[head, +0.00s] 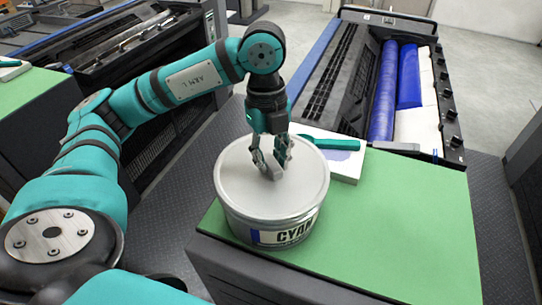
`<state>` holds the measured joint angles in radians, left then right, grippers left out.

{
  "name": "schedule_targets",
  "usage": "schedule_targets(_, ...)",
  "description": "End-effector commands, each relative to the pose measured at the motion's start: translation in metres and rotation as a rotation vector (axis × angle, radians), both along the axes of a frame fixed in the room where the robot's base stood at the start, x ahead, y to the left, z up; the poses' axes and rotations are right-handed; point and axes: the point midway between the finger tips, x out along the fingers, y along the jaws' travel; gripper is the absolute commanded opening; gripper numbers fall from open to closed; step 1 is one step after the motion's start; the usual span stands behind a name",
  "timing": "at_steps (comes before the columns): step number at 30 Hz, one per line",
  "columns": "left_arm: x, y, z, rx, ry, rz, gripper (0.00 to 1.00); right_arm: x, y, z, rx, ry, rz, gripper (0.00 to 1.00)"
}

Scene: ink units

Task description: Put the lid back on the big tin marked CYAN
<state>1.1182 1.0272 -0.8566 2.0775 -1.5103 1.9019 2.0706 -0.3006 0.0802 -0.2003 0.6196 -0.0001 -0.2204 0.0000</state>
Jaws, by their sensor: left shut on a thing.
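The big tin (270,233) stands on the near left corner of the green top, with a white label reading CYAN and a blue patch on its front. The round grey lid (240,182) lies level over the tin's mouth and hides the inside. I cannot tell whether it is fully seated or a little above the rim. My left gripper (271,172) points down at the lid's middle and is shut on its small grey grip. My right gripper is not in view.
The green cabinet top (400,225) is clear to the right of the tin. Behind the tin lie a white pad (345,164) and a teal-handled tool (337,143). An open ink unit with blue rollers (383,90) stands beyond.

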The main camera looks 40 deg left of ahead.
Motion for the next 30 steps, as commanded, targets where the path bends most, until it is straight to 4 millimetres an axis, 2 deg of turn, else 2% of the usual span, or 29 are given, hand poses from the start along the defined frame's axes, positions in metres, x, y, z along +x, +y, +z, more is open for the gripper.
schedule_targets(9, 0.0000, 0.0000, 0.0000, 0.000, 0.000, 0.000, 0.00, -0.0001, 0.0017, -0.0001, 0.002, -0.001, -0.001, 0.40)
schedule_targets(10, 0.0000, 0.0000, 0.0000, 0.000, 0.000, 0.000, 0.27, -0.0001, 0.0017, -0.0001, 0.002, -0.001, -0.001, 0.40)
schedule_targets(15, 0.0000, 0.0000, 0.0000, 0.000, 0.000, 0.000, 0.49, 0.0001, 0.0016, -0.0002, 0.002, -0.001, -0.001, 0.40)
schedule_targets(21, 0.0000, 0.0001, -0.0001, 0.000, 0.000, 0.000, 0.50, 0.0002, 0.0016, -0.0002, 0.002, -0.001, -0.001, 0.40)
schedule_targets(26, -0.0001, 0.0001, -0.0002, 0.000, 0.001, 0.000, 0.71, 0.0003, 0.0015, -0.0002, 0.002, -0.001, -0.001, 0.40)
schedule_targets(30, -0.0001, 0.0001, -0.0002, 0.000, 0.001, 0.000, 0.74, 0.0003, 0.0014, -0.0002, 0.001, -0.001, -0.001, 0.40)
